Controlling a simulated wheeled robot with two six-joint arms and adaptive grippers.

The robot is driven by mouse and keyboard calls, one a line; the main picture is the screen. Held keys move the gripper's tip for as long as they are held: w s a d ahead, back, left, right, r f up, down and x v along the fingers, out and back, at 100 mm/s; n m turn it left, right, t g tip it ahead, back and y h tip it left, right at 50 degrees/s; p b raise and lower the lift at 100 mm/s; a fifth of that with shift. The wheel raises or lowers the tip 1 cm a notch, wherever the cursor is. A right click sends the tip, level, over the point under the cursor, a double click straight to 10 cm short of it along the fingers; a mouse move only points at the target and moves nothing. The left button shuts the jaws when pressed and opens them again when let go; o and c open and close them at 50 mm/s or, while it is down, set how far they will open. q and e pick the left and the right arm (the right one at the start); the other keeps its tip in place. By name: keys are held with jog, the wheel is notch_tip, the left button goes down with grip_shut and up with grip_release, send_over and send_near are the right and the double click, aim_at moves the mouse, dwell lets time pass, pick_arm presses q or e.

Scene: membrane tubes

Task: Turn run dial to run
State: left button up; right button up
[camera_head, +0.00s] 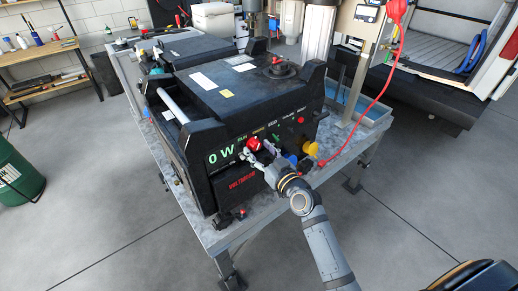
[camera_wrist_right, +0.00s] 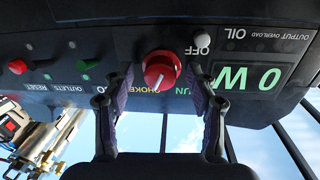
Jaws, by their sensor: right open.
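The run dial is a round red knob (camera_head: 254,144) on the front panel of the black generator (camera_head: 225,95). In the right wrist view, which sees the panel upside down, the red dial (camera_wrist_right: 160,69) lies between my right fingertips. The OFF label is to its right there, and RUN and CHOKE are below it, partly covered. I cannot tell for sure which label its mark points at. My right gripper (camera_head: 258,157) is open, with its fingers (camera_wrist_right: 162,84) on either side of the dial and gaps showing. My left gripper is out of view.
The generator stands on a grey metal table (camera_head: 225,235). A lit green display (camera_head: 220,155) is beside the dial. A red cable (camera_head: 375,110) hangs at the right and runs down near a yellow cap (camera_head: 312,148). The floor in front is clear.

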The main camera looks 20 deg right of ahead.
jog(key=c, duration=1.2)
jog(key=shift+o, duration=0.2)
jog(key=shift+f+b, duration=0.1)
jog(key=shift+b, duration=0.3)
jog(key=shift+w+d+n+t+y+b, duration=0.1)
jog(key=shift+n+t+y+b, duration=0.1)
jog(key=shift+n+b, duration=3.45)
jog(key=shift+n+t+y+b, duration=0.1)
jog(key=shift+n+y+b, duration=0.1)
jog(key=shift+n+b, duration=3.45)
jog(key=shift+m+b, duration=1.1)
jog(key=shift+b, duration=0.05)
jog(key=o, duration=1.2)
jog(key=shift+c, duration=0.2)
